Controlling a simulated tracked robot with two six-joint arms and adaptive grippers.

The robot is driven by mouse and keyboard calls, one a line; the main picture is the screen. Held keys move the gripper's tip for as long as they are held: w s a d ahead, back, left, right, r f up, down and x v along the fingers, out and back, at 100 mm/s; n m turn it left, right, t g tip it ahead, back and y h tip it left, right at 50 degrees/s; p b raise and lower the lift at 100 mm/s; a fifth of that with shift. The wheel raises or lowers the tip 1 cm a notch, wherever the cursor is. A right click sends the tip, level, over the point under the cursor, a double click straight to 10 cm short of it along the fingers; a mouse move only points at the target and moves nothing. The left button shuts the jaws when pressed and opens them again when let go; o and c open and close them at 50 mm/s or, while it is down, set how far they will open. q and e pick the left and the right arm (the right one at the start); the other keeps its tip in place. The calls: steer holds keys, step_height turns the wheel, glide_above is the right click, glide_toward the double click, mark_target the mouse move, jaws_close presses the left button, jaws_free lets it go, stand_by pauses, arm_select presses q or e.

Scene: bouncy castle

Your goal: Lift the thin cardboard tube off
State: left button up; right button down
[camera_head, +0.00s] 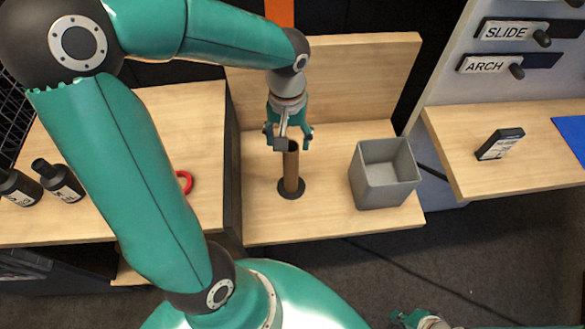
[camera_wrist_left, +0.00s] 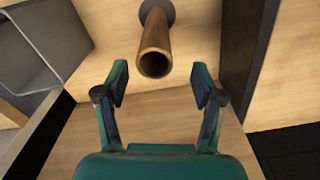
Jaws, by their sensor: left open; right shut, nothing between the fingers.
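The thin brown cardboard tube (camera_head: 291,172) stands upright on a dark round base (camera_head: 291,194) on the middle wooden table. My left gripper (camera_head: 291,138) is open above and around the tube's upper end, hiding part of its rim. In the left wrist view, the tube's hollow end (camera_wrist_left: 154,64) lies between the lines of the two open fingertips (camera_wrist_left: 160,82), slightly left of centre. I cannot tell whether a finger touches it. My right gripper (camera_head: 408,318) is shut and empty at the bottom edge, partly cut off.
A grey open bin (camera_head: 362,180) stands right of the tube, and its edge shows in the left wrist view (camera_wrist_left: 52,45). A wooden back panel (camera_head: 350,85) rises behind. Dark bottles (camera_head: 60,182) and a red ring (camera_head: 186,181) are left. A small dark box (camera_head: 500,144) lies on the right table.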

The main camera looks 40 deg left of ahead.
mark_target(291, 161)
arm_select(q)
step_height(291, 161, down, 4)
steer(key=shift+r, duration=0.15)
steer(key=shift+d+f, duration=0.15)
steer(key=shift+f, duration=1.15)
steer(key=shift+d+f, duration=0.15)
steer(key=shift+f, duration=1.1)
steer(key=c, duration=1.1)
steer(key=shift+w, duration=0.1)
step_height(291, 161, up, 20)
steer(key=shift+r+p, duration=0.1)
steer(key=shift+p, duration=0.5)
